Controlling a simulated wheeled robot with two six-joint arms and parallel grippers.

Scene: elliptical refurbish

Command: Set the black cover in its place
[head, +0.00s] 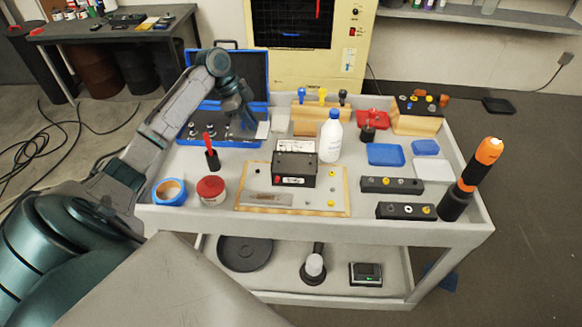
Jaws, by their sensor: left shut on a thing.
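A black box (295,169) with a red dot on its front left sits on a wood-edged pale board (331,203) in the middle of the cart top. I cannot tell which part of it is the cover. My left gripper (246,128) is over the front right of the open blue case (263,101), behind and left of the black box. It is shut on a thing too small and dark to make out. The fingertips and what they hold are partly lost against the case. My right gripper is not in view.
A white bottle (329,140) stands close behind the black box. A black cup with a red tool (211,154), blue tape (170,192) and a red-lidded jar (211,191) stand left. Black strips (391,185) and an orange-black tool (478,170) stand right.

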